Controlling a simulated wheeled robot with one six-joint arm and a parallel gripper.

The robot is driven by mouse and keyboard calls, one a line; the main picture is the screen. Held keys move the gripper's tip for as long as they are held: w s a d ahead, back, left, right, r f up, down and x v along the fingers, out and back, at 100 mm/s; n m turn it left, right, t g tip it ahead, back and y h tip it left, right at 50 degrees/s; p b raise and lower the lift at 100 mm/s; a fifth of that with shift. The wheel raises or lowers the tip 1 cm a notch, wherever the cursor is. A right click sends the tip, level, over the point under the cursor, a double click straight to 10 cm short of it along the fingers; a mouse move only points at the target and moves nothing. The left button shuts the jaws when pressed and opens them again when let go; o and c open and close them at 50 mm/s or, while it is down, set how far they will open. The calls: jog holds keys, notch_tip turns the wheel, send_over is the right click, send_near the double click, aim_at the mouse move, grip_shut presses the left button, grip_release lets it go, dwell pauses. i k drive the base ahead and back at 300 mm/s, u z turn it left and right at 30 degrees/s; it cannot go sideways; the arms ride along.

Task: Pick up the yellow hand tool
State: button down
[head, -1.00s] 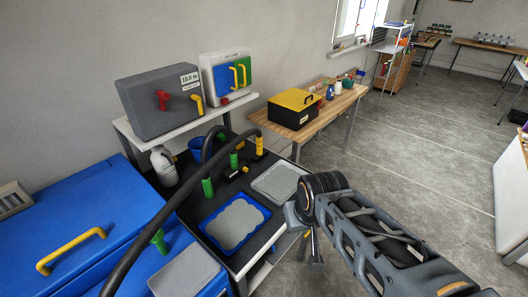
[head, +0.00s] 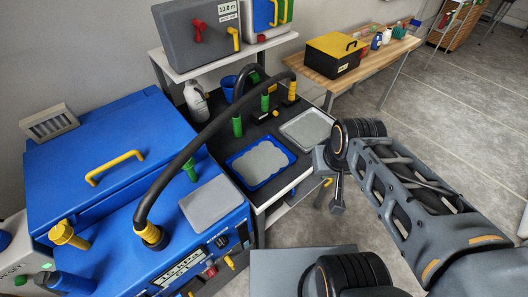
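I cannot pick out the yellow hand tool with certainty. A small black and yellow item (head: 276,113) lies on the dark bench top, behind the two trays, near the foot of the black hose; it is too small to make out well. My gripper (head: 337,207) hangs at the end of my arm, right of the bench and in front of its right edge, apart from that item. Its fingers are small and seen edge-on, so I cannot tell whether they are open or shut. I see nothing clearly held in it.
A blue machine (head: 100,150) with a yellow handle stands at left. A thick black hose (head: 205,135) arches from it over the bench. A blue tray (head: 261,163) and a pale tray (head: 307,129) are on the bench. A wooden table (head: 385,52) stands behind; the floor at right is clear.

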aim_at(293, 98)
jog(key=z, duration=1.55)
jog(key=i, duration=4)
jog(key=u, duration=4.6)
jog(key=i, duration=0.8)
jog(key=u, duration=0.1)
